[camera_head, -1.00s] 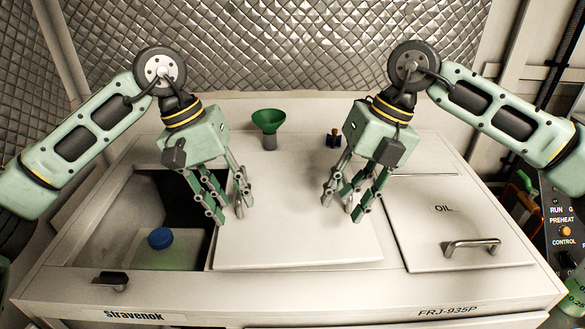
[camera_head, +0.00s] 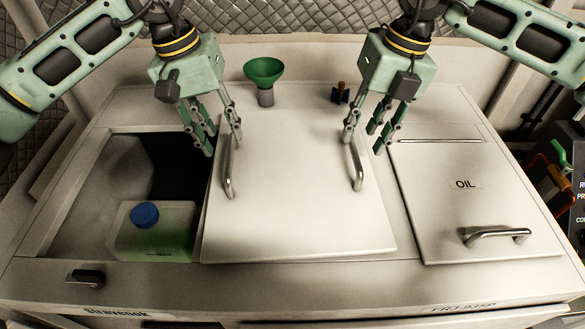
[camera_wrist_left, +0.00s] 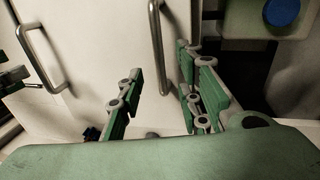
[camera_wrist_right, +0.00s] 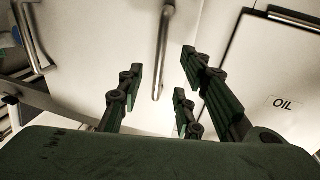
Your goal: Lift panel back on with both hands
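The panel (camera_head: 295,225) is a loose pale metal plate with two bar handles, lying on the cabinet top between the open bay (camera_head: 85,190) and the OIL hatch. My left gripper (camera_head: 223,145) is open above the far end of the panel's left handle (camera_head: 227,175). In the left wrist view that handle (camera_wrist_left: 157,45) lies between the spread fingers, apart from them. My right gripper (camera_head: 363,142) is open above the far end of the right handle (camera_head: 356,165). In the right wrist view that handle (camera_wrist_right: 162,50) also lies between the open fingers.
A jug with a blue cap (camera_head: 145,215) stands in the open bay. The OIL hatch (camera_head: 470,210) with its own handle (camera_head: 497,236) is closed at right.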

